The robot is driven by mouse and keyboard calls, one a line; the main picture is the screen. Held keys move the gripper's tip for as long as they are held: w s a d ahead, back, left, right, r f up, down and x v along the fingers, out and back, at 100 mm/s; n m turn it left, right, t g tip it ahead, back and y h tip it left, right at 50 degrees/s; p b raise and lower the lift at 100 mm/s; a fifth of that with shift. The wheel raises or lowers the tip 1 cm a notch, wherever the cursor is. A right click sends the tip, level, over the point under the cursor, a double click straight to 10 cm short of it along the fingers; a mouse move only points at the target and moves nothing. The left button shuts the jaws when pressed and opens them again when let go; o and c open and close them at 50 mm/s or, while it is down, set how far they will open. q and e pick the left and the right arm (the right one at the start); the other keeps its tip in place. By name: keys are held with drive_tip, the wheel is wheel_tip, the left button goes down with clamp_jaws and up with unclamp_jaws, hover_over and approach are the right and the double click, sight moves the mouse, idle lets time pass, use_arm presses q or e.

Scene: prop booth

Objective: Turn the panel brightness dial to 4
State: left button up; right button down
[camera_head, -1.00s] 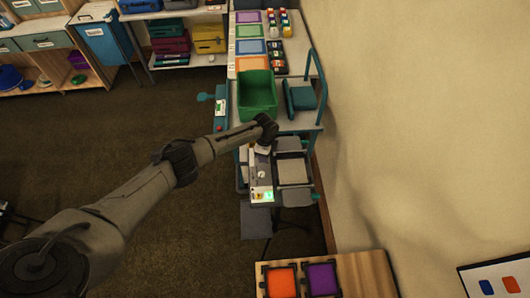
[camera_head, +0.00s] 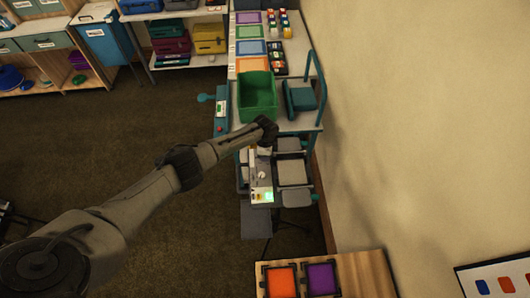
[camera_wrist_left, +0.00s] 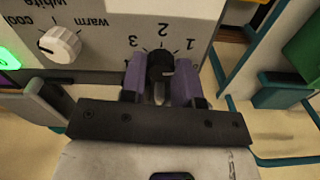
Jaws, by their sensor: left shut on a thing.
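The brightness dial (camera_wrist_left: 160,64) is a small black knob on a pale panel (camera_wrist_left: 103,28) in the left wrist view. The printed numbers 1, 2 and 3 show upside down around it; a 4 is not clearly visible, and I cannot read the pointer's exact setting. My left gripper (camera_wrist_left: 160,80) has its purple fingers on either side of the dial, shut on it. In the head view, the panel (camera_head: 261,184) stands on a cart, and my left gripper (camera_head: 263,150) is at its far end, small and partly hidden by my wrist. My right gripper is not in view.
A white knob (camera_wrist_left: 60,45) marked cool and warm white sits beside the dial on the panel, near a green lit display (camera_wrist_left: 8,58). A green bin (camera_head: 257,95) stands beyond my wrist. A wooden table with orange and purple squares (camera_head: 340,268) is nearer.

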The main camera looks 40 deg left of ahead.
use_arm(q)
drive_tip(key=n+p, duration=0.1)
drive_tip(key=n, duration=0.2)
drive_tip(key=shift+n, duration=0.4)
drive_tip(key=shift+n+p, duration=0.75)
drive_tip(key=shift+n, duration=1.55)
drive_tip(key=o, duration=0.9)
drive_tip(key=shift+o, duration=0.2)
